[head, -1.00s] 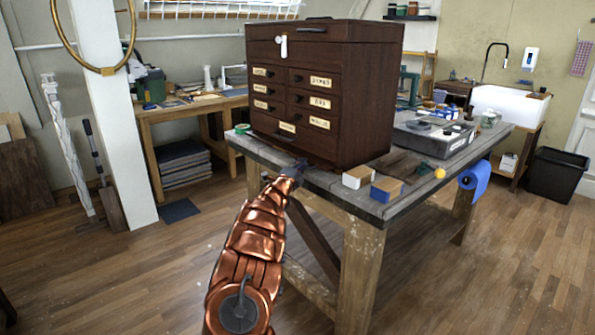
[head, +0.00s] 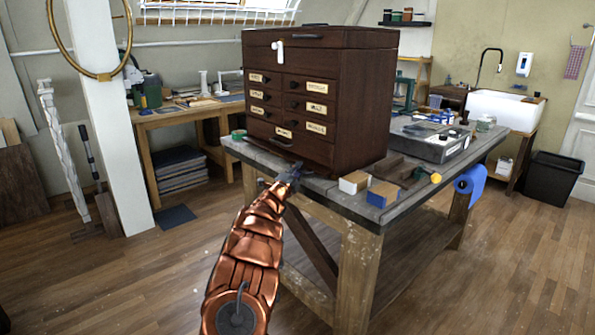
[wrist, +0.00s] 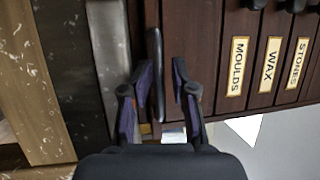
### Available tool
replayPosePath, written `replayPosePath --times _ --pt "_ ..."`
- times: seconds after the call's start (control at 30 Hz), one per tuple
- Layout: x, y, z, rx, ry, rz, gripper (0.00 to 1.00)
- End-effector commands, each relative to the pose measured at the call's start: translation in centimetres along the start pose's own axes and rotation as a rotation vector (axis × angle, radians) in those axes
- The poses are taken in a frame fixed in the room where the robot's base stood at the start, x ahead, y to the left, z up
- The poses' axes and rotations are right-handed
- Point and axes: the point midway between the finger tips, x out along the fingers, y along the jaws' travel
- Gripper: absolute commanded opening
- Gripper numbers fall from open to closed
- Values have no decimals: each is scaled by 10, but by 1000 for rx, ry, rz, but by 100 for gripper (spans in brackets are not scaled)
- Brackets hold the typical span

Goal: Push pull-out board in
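The dark wooden chest (head: 350,110) stands on the workbench, with labelled drawers on its front. A dark bar handle (head: 282,143) sits low on that front. The pull-out board (head: 300,160) looks like the thin dark slab at the chest's base; how far it sticks out is hard to tell. My gripper (head: 293,168) is low in front of the chest by the bench edge. In the wrist view, my gripper (wrist: 162,80) has its fingers apart, with a dark bar (wrist: 156,75) between them, closer to the left finger. Contact cannot be told.
The bench edge (wrist: 105,60) runs close beside my gripper. Small white (head: 353,182) and blue (head: 383,193) boxes sit right of the chest. A green tape roll (head: 238,134) lies at the left corner. The floor in front is clear.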

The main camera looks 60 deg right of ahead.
Motion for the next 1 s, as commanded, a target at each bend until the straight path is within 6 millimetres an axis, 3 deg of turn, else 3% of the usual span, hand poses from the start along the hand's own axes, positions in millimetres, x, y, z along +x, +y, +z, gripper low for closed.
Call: replayPosePath --times 1.0 --pt "-73 0 1 2 -4 2 35"
